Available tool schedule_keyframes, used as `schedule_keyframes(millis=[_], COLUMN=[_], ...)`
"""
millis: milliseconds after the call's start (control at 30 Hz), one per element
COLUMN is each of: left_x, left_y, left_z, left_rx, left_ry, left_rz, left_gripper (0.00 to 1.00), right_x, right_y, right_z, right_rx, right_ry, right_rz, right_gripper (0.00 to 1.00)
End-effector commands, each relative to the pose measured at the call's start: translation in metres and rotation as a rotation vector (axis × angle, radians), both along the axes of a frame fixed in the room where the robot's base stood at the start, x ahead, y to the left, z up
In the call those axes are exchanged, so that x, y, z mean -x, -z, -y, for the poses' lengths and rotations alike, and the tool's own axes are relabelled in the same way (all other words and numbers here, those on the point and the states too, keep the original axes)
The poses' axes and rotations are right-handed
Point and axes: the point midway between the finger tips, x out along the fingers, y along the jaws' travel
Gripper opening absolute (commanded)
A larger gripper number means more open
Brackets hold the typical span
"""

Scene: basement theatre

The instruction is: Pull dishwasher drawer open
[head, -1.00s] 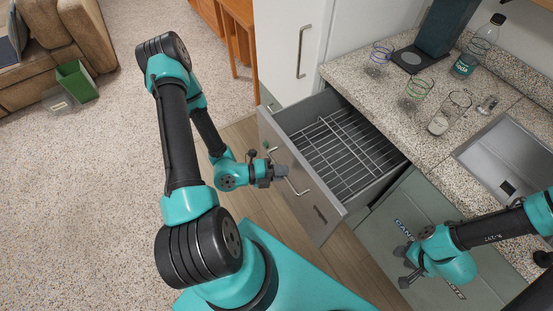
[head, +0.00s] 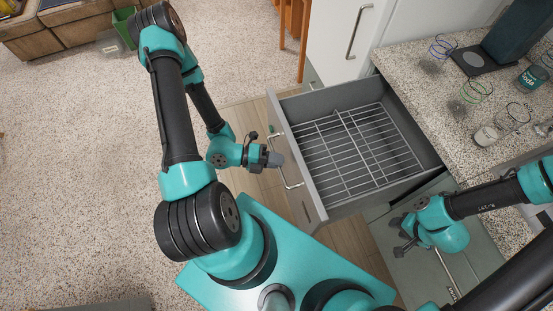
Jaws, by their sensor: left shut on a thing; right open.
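The dishwasher drawer (head: 318,214) is a grey drawer with a wire rack (head: 355,150) inside, pulled well out from under the counter. The rack looks empty. Its front carries a metal bar handle (head: 289,176). My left gripper (head: 274,159) is at the handle on the outer side of the drawer front, shut on the handle. The fingertips partly hide the grip. My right gripper (head: 402,235) is open and empty, to the right of the drawer, in front of the lower cabinet.
A white tall cabinet (head: 335,35) stands behind the drawer. Open floor lies left of my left arm.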

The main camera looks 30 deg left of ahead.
Motion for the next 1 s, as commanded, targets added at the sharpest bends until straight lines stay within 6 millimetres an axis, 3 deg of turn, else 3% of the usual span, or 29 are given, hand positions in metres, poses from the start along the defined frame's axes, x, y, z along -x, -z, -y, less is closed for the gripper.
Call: schedule_keyframes(millis=[33, 67, 300, 767, 1000], left_x=[-0.001, -0.001, 0.000, 0.000, 0.011], left_y=[0.000, 0.000, 0.000, 0.000, -0.004], left_z=[0.000, 0.000, 0.000, -0.002, -0.022], left_rx=[0.000, 0.001, 0.000, -0.001, -0.003], left_ry=[-0.001, -0.001, -0.001, -0.002, -0.004], left_rz=[0.001, 0.002, 0.001, 0.001, 0.003], left_gripper=[0.00, 0.15, 0.37, 0.37, 0.37], right_x=[0.000, 0.000, 0.000, 0.000, 0.000], right_y=[0.000, 0.000, 0.000, 0.000, 0.000], right_z=[0.000, 0.000, 0.000, 0.000, 0.000], right_rx=[0.000, 0.000, 0.000, 0.000, 0.000], right_ry=[0.000, 0.000, 0.000, 0.000, 0.000], right_rz=[0.000, 0.000, 0.000, 0.000, 0.000], right_gripper=[0.43, 0.43, 0.43, 0.43, 0.43])
